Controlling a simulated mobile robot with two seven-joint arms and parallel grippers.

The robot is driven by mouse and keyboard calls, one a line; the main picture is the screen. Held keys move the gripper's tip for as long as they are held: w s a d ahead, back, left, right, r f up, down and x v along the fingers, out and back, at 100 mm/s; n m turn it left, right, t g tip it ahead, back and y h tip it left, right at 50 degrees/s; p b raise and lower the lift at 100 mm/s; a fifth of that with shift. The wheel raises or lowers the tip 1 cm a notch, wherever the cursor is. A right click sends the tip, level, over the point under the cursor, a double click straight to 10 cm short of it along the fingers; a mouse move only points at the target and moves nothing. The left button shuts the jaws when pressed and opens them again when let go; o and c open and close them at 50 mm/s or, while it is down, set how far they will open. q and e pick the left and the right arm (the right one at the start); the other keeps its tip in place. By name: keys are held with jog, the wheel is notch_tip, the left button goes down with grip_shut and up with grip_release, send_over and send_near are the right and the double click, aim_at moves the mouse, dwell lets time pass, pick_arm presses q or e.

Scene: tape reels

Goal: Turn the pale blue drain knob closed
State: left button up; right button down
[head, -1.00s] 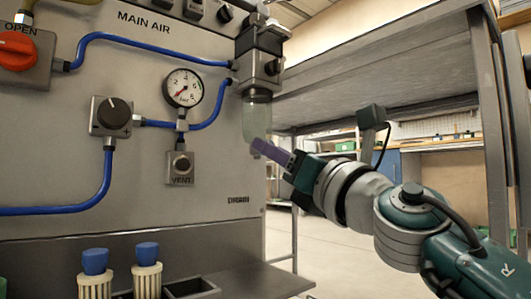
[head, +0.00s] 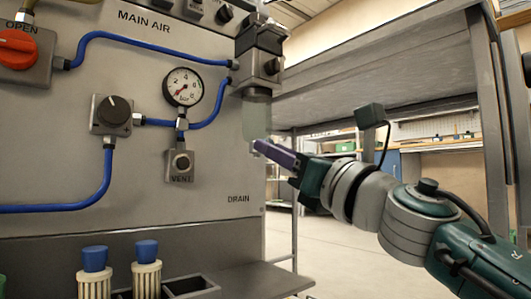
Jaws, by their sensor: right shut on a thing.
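The pale blue drain knob is mostly hidden by my gripper; a small pale part (head: 252,148) shows under the translucent filter bowl (head: 257,118). The bowl hangs below the grey filter housing (head: 261,66) at the panel's right edge. My right gripper (head: 259,146) reaches in from the right with purple fingers, level with the bottom of the bowl, and is shut on the drain knob. How far the knob is turned cannot be told. My left gripper is not in view.
The grey panel carries a pressure gauge (head: 183,86), a black regulator knob (head: 115,110), a vent button (head: 181,163), blue hoses and a red knob (head: 17,42). Blue-capped filters (head: 147,275) stand on the ledge below. A metal shelf (head: 380,85) stands behind my arm.

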jog(key=shift+d+n+g+y, duration=0.15)
jog(key=shift+n+g+y, duration=0.5)
jog(key=shift+n, duration=1.05)
jog(key=c, duration=0.6)
grip_release()
jog(key=shift+p+v, duration=1.55)
jog(key=shift+v, duration=3.4)
